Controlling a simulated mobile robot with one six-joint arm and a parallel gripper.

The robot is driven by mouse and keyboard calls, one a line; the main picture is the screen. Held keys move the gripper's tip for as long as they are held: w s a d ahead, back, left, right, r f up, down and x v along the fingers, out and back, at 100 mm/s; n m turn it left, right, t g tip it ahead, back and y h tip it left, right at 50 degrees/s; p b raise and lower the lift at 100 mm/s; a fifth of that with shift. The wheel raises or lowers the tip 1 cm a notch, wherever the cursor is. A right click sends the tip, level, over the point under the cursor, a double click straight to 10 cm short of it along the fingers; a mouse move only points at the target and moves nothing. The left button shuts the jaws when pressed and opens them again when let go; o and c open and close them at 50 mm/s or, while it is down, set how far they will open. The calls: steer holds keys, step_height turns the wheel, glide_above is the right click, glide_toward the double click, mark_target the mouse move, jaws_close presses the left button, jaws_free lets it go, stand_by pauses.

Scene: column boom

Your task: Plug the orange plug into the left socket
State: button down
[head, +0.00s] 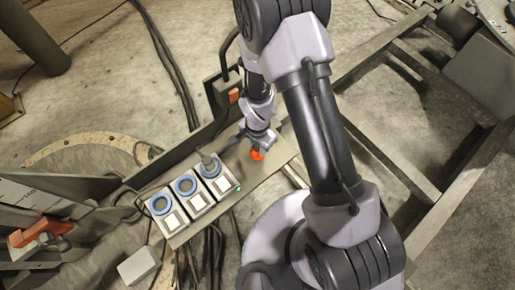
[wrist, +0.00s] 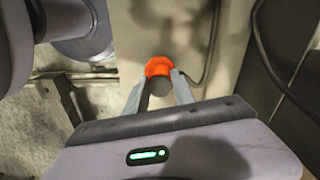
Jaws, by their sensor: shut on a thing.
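The orange plug (head: 257,155) is between the fingertips of my gripper (head: 253,146), over the right part of the grey panel. In the wrist view the orange plug (wrist: 158,66) sits at the tips of both fingers, and my gripper (wrist: 158,84) is shut on it. The left socket (head: 161,205), with a blue ring and a pale square plate, is at the panel's lower left, apart from the plug, and looks empty. The middle socket (head: 186,186) also looks empty. A grey plug (head: 208,162) stands at the right socket and hides its ring.
The grey panel (head: 270,172) carries the sockets; its right part is bare. A small green light (head: 238,189) shows beside the right socket. Dark cables (head: 215,250) hang below. An orange handle (head: 42,229) is at far left, and a white box (head: 139,264) lies below the panel.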

step_height(320, 180, up, 10)
steer(key=p, duration=0.3)
steer(key=shift+f+p, duration=0.2)
steer(key=shift+p, duration=0.15)
step_height(320, 180, up, 5)
steer(key=p, duration=0.3)
steer(key=shift+f, duration=0.15)
